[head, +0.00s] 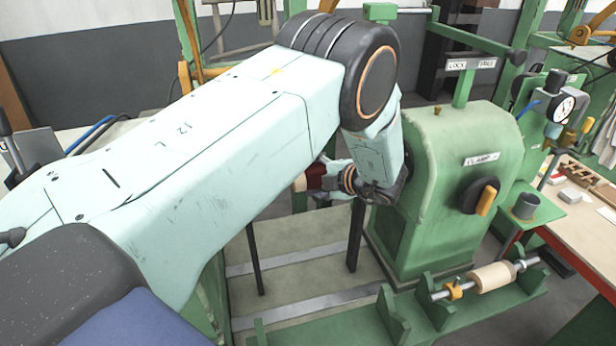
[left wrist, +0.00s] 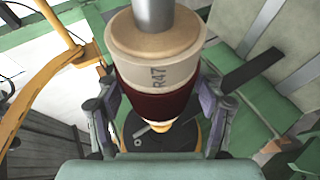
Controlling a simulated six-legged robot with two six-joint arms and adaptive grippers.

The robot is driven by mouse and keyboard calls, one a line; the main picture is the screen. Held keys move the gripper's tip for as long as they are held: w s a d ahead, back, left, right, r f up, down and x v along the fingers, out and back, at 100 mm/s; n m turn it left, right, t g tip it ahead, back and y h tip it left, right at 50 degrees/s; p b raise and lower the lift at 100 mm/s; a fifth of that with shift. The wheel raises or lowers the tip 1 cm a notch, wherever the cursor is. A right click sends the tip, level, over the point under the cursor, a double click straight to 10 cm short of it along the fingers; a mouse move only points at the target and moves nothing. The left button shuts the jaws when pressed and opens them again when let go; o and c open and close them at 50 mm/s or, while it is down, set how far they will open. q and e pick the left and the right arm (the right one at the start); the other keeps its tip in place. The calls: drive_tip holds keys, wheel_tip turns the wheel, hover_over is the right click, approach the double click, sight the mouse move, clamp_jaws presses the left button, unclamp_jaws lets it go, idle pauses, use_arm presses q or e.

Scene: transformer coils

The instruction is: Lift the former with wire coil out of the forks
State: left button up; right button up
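The former (left wrist: 160,60) fills the top middle of the left wrist view. It is pale wood marked R47, with a dark red wire coil (left wrist: 157,98) below the marking and a steel shaft (left wrist: 153,14) above. My left gripper (left wrist: 160,112) has a finger against each side of the coil, with no clear gap. In the head view the dark red coil (head: 316,177) shows only partly beside my left gripper (head: 335,178); my left arm hides the rest. Dark uprights (head: 356,236) stand below. Whether the former touches any fork is hidden. My right gripper is out of view.
A green machine (head: 450,180) marked CLAMP stands close to the right of my left gripper. A bare wooden former (head: 492,277) lies on a shaft in green brackets at its foot. A workbench (head: 572,222) with small parts is at the far right.

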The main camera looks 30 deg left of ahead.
use_arm(q)
drive_tip(key=shift+c, duration=0.7)
drive_tip(key=shift+s+a+r, duration=0.15)
drive_tip(key=shift+s, duration=0.25)
drive_tip(key=c, duration=0.6)
drive_tip(key=shift+w, duration=0.25)
clamp_jaws()
drive_tip(key=shift+r, duration=0.1)
